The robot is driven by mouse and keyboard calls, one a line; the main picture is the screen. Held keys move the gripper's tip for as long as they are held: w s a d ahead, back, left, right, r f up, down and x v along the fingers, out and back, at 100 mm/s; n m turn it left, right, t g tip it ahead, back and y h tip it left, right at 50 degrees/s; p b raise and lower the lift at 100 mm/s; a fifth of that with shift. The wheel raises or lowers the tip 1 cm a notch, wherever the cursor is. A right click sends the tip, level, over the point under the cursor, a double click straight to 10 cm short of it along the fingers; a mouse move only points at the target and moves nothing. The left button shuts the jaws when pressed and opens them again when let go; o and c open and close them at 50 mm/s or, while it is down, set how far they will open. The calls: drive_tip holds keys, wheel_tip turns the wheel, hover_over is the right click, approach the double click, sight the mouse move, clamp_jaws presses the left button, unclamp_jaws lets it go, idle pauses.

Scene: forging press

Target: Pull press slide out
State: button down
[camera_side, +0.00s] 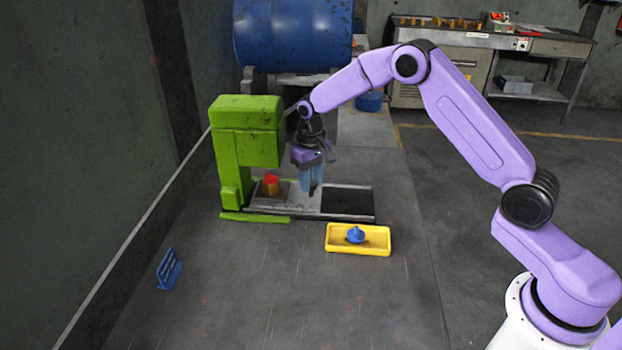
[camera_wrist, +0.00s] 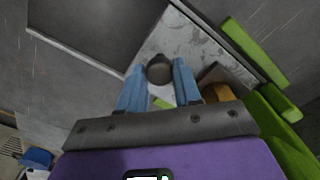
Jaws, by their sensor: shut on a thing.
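The green press (camera_side: 238,150) stands on the left of the side view. The grey metal slide (camera_side: 300,205) lies flat at its base, partly under the press head. Its pale surface also shows in the wrist view (camera_wrist: 185,42). A brass-coloured block with a red top (camera_side: 271,184) sits at the slide's left part; a bit of it shows in the wrist view (camera_wrist: 218,92). My gripper (camera_side: 312,189) points down over the slide, just right of the press head. In the wrist view, its blue fingers (camera_wrist: 158,76) are shut on a dark round knob (camera_wrist: 159,68) on the slide.
A dark plate (camera_side: 348,201) lies right of the slide's pale part. A yellow tray (camera_side: 334,246) with a blue knobbed piece (camera_side: 355,235) sits in front. A small blue stand (camera_side: 169,268) is at front left. Open floor lies in front.

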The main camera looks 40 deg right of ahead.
drive_tip(key=s+d, duration=0.9)
drive_tip(key=shift+w, duration=0.1)
drive_tip(key=c, duration=0.8)
unclamp_jaws()
wheel_tip(320, 180, up, 18)
drive_tip(key=shift+f, duration=0.25)
drive_tip(key=shift+a, duration=0.1)
